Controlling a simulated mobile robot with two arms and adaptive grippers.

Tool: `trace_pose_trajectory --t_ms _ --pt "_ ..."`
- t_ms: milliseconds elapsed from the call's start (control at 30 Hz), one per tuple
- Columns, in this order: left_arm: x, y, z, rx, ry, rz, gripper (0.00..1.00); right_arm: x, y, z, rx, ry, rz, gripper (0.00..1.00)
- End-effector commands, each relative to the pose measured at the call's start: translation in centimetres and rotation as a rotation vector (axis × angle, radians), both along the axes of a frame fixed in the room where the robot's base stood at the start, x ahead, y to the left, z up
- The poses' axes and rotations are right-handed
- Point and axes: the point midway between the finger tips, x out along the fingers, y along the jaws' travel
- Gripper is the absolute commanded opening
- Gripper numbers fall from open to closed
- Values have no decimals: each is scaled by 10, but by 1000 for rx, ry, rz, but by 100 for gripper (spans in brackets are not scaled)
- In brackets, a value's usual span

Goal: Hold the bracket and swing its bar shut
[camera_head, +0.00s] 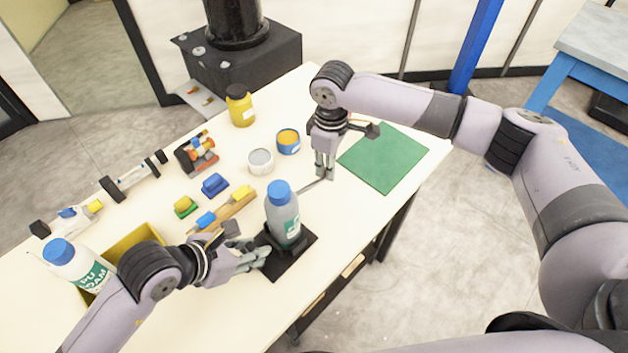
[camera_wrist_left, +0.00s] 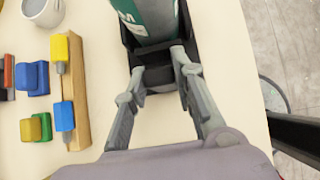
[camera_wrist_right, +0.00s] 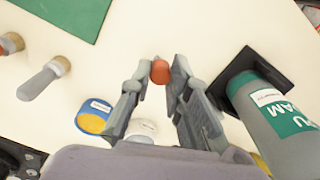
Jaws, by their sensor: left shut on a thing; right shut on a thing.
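The black bracket (camera_head: 292,262) sits on the table near its front edge. A grey bottle with a blue cap and green label (camera_head: 284,218) stands upright in it. My left gripper (camera_head: 261,252) is shut on the bracket's near-left side; in the left wrist view a black block of the bracket (camera_wrist_left: 158,76) is between its fingers. A thin grey bar (camera_head: 314,187) reaches out from the bracket area toward my right gripper (camera_head: 325,174). In the right wrist view a red knob (camera_wrist_right: 160,72) is between the right fingertips. The bar's hinge is hidden behind the bottle.
A green mat (camera_head: 385,158) lies to the right. Two small cans (camera_head: 288,141) and a yellow jar (camera_head: 240,106) stand behind. A wooden rack with blocks (camera_head: 232,211) is left of the bottle. A yellow bin (camera_head: 128,240) and a white foam bottle (camera_head: 78,265) are at far left.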

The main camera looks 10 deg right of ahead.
Motion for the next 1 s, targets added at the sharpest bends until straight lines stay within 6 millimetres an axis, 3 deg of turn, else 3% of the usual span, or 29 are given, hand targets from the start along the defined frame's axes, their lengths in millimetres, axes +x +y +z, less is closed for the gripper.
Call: trace_pose_trajectory --t_ms 33,767,1000 --pt "-2 2 -7 13 14 0 0 0 1 0 2 1 2 0" --pt "-3 2 -7 13 13 0 0 -2 2 -2 5 3 -1 0" --pt "-3 2 -7 12 14 -1 0 -17 -3 -4 5 4 -117 0"
